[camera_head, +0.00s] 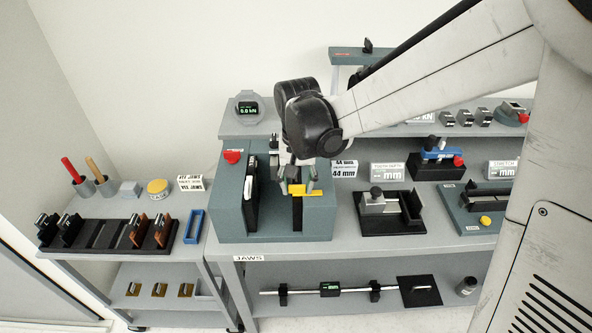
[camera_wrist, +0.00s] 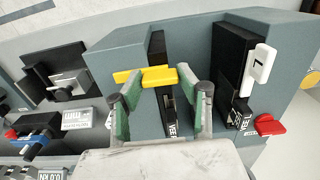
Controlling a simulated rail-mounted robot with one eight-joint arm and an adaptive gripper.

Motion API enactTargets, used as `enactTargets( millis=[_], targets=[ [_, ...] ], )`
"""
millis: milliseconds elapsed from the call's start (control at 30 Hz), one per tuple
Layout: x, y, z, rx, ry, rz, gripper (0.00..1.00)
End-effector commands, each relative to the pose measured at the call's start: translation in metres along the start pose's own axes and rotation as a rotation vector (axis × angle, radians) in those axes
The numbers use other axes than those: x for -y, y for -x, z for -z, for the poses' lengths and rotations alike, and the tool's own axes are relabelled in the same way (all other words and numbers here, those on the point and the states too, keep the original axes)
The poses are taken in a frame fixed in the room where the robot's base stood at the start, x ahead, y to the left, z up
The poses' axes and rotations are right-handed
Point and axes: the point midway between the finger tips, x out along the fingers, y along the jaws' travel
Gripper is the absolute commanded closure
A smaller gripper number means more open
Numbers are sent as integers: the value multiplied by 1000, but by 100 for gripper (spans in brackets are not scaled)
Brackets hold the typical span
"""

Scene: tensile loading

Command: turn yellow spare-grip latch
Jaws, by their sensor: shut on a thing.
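The yellow latch (camera_head: 298,189) lies crosswise over a dark vertical slot on the front of the grey-blue housing (camera_head: 230,222). It also shows in the wrist view (camera_wrist: 146,77), roughly level across the slot. My gripper (camera_head: 297,186) is at the latch, with one finger on each side. In the wrist view my gripper (camera_wrist: 157,82) has its green-padded fingers set apart, with the latch at their tips. It is shut on the latch; the exact contact is partly hidden. A labelled part (camera_wrist: 169,118) sits in the slot between the fingers.
Left of the slot is a second black slot with a white handle (camera_wrist: 260,64) and a red knob (camera_head: 232,157). A fixture with a dark base (camera_head: 391,222) stands to the right. A jaw rack (camera_head: 104,236) stands on the left side table.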

Motion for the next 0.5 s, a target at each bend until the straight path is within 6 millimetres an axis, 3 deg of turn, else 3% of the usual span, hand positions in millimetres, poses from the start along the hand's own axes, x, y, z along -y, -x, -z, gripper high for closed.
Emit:
enactTargets(
  millis=[267, 500],
  targets=[
    [0, -1, 0, 0, 79, 0, 91],
    [0, -2, 0, 1, 257, 0, 91]
  ],
)
